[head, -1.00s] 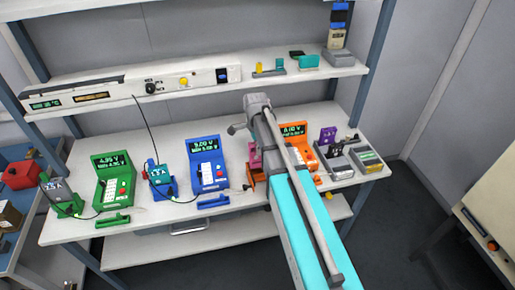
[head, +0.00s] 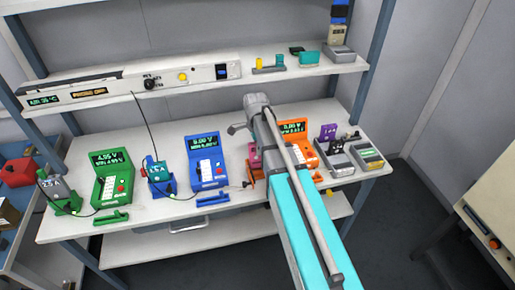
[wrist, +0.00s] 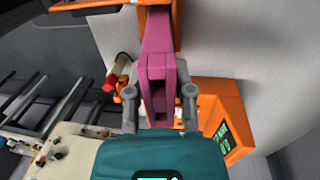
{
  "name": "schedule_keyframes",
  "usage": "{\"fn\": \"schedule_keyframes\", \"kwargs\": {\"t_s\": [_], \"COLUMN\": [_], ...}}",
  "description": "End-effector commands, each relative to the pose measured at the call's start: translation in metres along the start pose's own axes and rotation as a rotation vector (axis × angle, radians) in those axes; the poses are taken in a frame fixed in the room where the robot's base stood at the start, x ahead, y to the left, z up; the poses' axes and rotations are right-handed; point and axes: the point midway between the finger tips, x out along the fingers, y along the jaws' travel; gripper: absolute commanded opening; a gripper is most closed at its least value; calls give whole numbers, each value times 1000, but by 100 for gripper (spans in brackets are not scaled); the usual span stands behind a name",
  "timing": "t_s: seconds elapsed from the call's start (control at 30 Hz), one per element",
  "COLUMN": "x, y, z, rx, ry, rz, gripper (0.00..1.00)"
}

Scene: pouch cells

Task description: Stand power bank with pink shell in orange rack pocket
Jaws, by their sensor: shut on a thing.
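The power bank with the pink shell (wrist: 158,45) is held between the two fingers of my gripper (wrist: 160,92) in the wrist view. Its far end meets the orange rack (wrist: 178,14), whose edges show on both sides of it. I cannot tell how deep it sits in the pocket. In the head view the pink shell (head: 252,150) shows just left of my arm, above the low orange rack (head: 252,175). My arm hides most of the rack and the fingers there.
An orange meter (head: 300,148) stands just right of my arm. A blue meter (head: 207,165) and a green meter (head: 112,180) stand to the left. Grey trays (head: 335,160) lie at the bench's right end. A shelf (head: 290,75) runs above the bench.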

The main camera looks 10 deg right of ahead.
Motion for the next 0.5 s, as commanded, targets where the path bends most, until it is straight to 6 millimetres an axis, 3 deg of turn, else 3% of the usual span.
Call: {"fn": "schedule_keyframes", "kwargs": {"t_s": [0.5], "x": [9], "y": [0], "z": [0], "rx": [0], "ry": [0], "rz": [0], "gripper": [0]}}
